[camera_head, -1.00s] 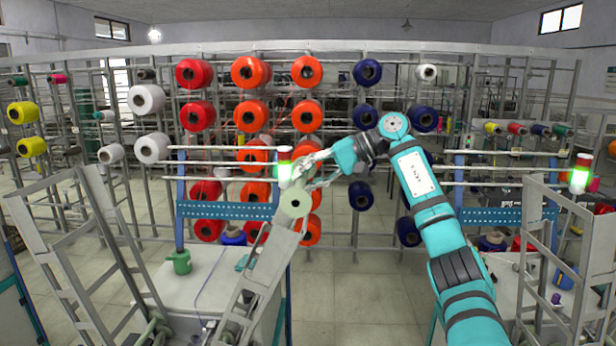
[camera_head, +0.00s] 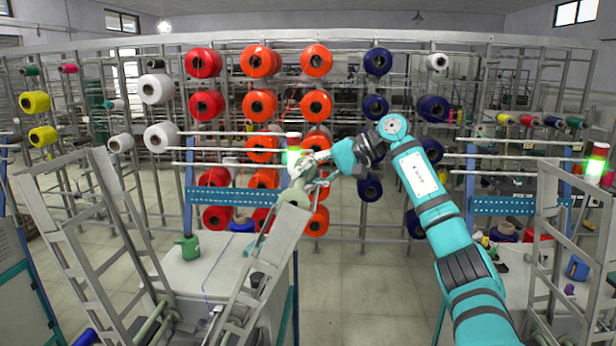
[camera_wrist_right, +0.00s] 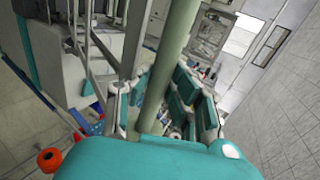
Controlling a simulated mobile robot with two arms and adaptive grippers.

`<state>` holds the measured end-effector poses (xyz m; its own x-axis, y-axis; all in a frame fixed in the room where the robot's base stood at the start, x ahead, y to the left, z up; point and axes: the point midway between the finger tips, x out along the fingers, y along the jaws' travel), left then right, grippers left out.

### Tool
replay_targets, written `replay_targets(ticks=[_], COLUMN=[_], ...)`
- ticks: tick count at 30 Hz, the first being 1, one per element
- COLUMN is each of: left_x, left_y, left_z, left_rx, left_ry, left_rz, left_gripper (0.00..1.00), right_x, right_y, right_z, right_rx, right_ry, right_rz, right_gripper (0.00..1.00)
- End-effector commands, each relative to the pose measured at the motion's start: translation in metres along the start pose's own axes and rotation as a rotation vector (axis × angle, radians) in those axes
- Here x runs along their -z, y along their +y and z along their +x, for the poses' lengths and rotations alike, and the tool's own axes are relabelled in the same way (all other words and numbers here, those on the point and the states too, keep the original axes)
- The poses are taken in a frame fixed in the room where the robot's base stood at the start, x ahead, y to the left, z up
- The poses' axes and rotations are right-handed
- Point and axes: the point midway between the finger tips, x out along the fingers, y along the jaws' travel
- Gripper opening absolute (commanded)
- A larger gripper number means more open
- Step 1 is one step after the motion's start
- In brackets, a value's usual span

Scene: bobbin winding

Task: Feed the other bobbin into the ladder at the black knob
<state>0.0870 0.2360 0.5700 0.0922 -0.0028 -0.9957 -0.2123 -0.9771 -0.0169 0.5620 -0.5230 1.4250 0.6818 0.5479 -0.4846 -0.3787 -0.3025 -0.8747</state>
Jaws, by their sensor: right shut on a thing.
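My right gripper (camera_head: 318,172) is above the top end of the middle grey ladder (camera_head: 262,255) in the head view. It is shut on a pale green bobbin (camera_head: 296,195), which is tilted and partly hidden by the fingers. In the right wrist view the bobbin's long pale green tube (camera_wrist_right: 178,35) runs up between the fingers of my right gripper (camera_wrist_right: 165,100). The bobbin's lower end is close to the ladder's top; I cannot tell whether they touch. I cannot make out the black knob for certain. My left gripper is not in view.
More grey ladders stand at the left (camera_head: 75,235) and right (camera_head: 545,215). A rack of coloured spools (camera_head: 316,60) is behind. Clear floor (camera_head: 365,290) lies right of the table.

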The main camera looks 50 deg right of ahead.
Motion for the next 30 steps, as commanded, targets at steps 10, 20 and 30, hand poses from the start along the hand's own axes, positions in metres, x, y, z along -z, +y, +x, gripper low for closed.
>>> replay_targets(ticks=[10,20,30], left_x=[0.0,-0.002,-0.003], left_y=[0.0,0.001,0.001], left_z=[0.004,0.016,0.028], left_rx=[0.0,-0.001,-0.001], left_ry=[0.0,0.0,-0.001], left_rz=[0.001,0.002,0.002], left_gripper=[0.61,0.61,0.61], right_x=[0.0,0.0,0.0], right_y=[0.004,0.016,0.028], right_z=[0.004,0.02,0.036], right_rx=[0.0,-0.001,0.0], right_ry=[0.0,0.0,0.0], right_rz=[0.0,0.0,0.0], right_gripper=[0.0,0.0,0.0])
